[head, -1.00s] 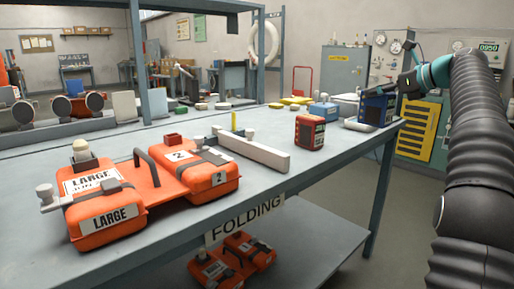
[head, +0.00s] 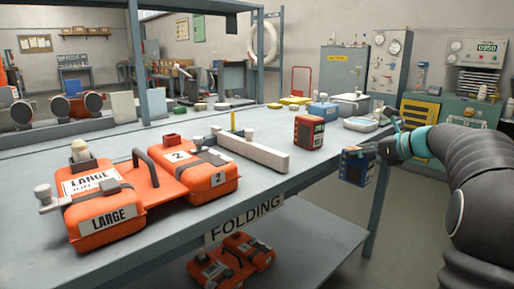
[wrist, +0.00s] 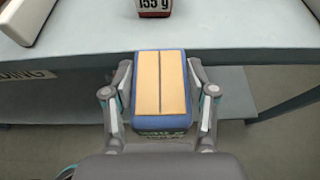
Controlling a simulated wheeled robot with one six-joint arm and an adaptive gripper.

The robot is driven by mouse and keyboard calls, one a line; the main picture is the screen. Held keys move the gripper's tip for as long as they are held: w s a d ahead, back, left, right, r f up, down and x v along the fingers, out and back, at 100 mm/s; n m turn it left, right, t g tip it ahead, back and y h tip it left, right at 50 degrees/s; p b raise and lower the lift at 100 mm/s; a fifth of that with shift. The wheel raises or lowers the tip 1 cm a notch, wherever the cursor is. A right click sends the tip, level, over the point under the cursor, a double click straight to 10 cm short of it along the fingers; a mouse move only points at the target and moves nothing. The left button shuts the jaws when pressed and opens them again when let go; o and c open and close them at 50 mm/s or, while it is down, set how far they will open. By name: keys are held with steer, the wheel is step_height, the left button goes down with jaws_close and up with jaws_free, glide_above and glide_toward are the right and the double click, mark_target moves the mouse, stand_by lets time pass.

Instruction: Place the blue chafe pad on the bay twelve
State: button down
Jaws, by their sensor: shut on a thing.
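The blue chafe pad (head: 357,168) is a small blue block with a dark label in the head view. In the wrist view the pad (wrist: 160,85) shows a tan two-strip face with a blue rim. My gripper (wrist: 161,100) is shut on it, one finger on each side. In the head view my gripper (head: 378,150) holds it just off the table's near right edge, clear of the top. I cannot make out a bay marked twelve.
A red block (head: 309,132) stands near the table's (head: 330,160) edge; its label reads 155 g in the wrist view. A white scale-like device (head: 362,124) sits at the right corner.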

steer(key=s+a+f, duration=0.3)
steer(key=a+f, duration=0.1)
steer(key=f, duration=1)
steer(key=s+a+f+n+g+y, duration=0.1)
steer(key=s+a+f, duration=0.3)
steer(key=f, duration=1.1)
steer(key=s+a+f+n+g+y, duration=0.1)
steer(key=s+a+f, duration=0.2)
steer(key=f, duration=1.2)
steer(key=shift+s+a+f, duration=0.15)
steer(key=shift+s+a, duration=0.2)
steer(key=shift+a, duration=0.8)
steer(key=shift+d, duration=0.1)
